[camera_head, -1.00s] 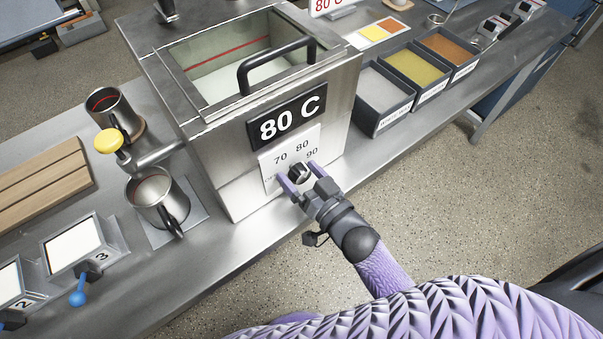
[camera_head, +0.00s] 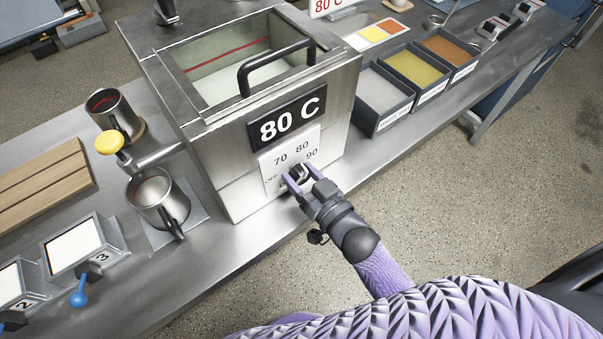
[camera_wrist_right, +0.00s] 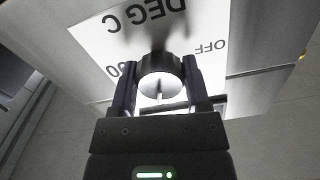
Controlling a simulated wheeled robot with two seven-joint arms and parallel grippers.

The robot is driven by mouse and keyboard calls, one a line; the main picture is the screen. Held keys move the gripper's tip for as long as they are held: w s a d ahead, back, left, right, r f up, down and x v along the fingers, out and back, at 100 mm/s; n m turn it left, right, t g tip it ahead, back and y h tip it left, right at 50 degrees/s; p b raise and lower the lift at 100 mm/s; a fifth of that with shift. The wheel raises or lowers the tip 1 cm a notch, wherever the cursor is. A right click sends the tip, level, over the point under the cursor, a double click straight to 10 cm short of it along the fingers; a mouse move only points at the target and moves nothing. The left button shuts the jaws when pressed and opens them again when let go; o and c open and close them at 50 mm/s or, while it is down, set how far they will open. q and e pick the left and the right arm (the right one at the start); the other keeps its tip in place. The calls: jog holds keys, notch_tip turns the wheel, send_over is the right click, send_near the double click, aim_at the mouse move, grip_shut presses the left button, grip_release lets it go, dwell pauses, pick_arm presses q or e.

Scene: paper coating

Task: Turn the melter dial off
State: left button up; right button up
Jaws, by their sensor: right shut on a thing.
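The melter (camera_head: 235,165) is a steel box with a black "80 C" sign and a white dial plate (camera_head: 307,140) marked OFF, 70, 80 and 90. The black round dial (camera_wrist_right: 160,78) sits on this plate between the fingers of my right gripper (camera_wrist_right: 165,92) in the right wrist view. My right gripper (camera_head: 301,175) is shut on the dial at the melter's front and partly hides it in the head view. A white line on the dial face shows in the wrist view. My left gripper is not in view.
Bins of white, yellow and orange material (camera_head: 412,108) stand right of the melter. A steel mug (camera_head: 158,193) stands under the yellow-knobbed spout (camera_head: 110,142) at left. Numbered frames (camera_head: 74,246) lie at the front left. The floor right of the bench is clear.

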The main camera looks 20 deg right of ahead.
jog(key=n, duration=1)
jog(key=shift+n, duration=0.4)
jog(key=n, duration=0.4)
jog(key=shift+d, duration=0.1)
jog(key=n+b, duration=0.1)
jog(key=n, duration=0.3)
jog(key=shift+n, duration=1.2)
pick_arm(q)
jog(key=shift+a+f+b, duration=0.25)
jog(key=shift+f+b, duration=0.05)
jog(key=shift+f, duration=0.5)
pick_arm(e)
jog(key=shift+n, duration=0.4)
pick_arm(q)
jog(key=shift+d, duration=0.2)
